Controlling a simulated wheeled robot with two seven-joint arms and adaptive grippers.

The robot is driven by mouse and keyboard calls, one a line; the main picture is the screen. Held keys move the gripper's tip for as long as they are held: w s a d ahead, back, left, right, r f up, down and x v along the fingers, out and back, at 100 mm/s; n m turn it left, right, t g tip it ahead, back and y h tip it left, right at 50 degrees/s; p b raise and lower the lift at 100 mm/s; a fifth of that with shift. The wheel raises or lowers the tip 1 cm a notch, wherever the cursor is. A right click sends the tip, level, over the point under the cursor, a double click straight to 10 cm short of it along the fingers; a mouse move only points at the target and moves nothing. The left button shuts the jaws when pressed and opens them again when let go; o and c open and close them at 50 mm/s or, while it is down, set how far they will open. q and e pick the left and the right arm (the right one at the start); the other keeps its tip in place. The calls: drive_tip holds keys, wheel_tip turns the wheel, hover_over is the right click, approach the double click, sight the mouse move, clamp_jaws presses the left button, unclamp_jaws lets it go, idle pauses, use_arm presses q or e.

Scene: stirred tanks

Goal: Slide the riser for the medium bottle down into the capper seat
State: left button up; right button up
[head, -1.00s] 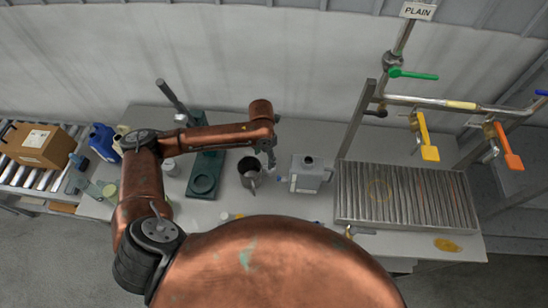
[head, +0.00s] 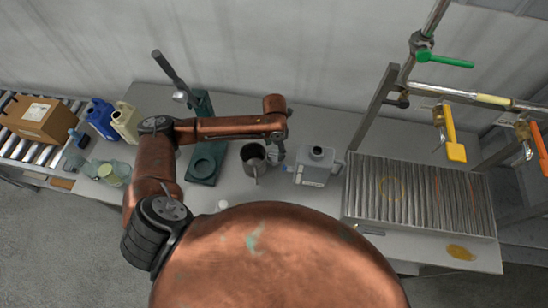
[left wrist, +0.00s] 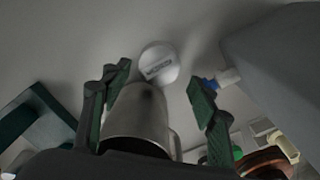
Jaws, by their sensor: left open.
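The dark green capper (head: 192,107) stands on the table with its lever raised; its round seat (head: 203,168) is bare. A white round piece with a dark label (left wrist: 158,63) lies beyond my fingers in the left wrist view; I cannot read the label or confirm that it is the riser. A white round piece (head: 222,205) also shows in the head view, partly cut off by my body. My left gripper (head: 279,153) is open, close to the right of a metal mug (head: 254,160). Its green-padded fingers (left wrist: 160,95) appear either side of the mug in the wrist view.
A grey jug (head: 316,167) stands right of the gripper, before a ribbed drain tray (head: 415,205) and valve pipes. Blue (head: 101,118) and cream (head: 125,122) jugs and small bottles stand at the left. A conveyor holds a cardboard box (head: 38,118).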

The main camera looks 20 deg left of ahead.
sight(274, 156)
use_arm(q)
wheel_tip(274, 156, down, 5)
drive_tip(key=shift+a+r+p, duration=0.1)
drive_tip(key=shift+p, duration=0.25)
drive_tip(key=shift+c, duration=0.6)
drive_tip(key=c, duration=1)
